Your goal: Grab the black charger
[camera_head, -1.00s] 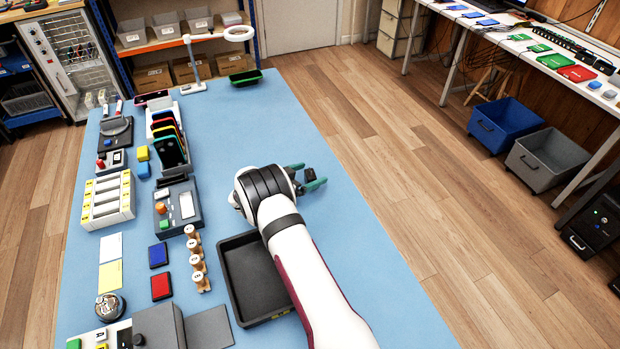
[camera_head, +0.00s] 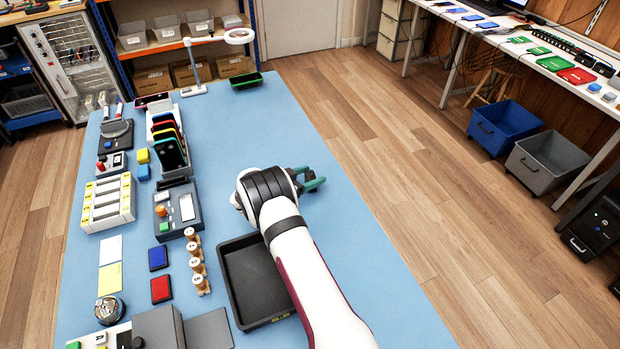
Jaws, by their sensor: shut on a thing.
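My gripper (camera_head: 310,179), with teal fingers, is low over the right part of the blue table, just beyond the white arm. Its fingers are shut on the black charger. The charger is small and dark and mostly hidden between the fingers, so I cannot tell its exact shape or whether it still touches the table.
An empty black tray (camera_head: 236,290) lies left of my arm. Left of it are small wooden pegs (camera_head: 197,262), a grey device (camera_head: 178,208), a white slotted rack (camera_head: 107,203) and a phone rack (camera_head: 168,140). A green-black bin (camera_head: 246,80) stands at the far end. The table's middle is clear.

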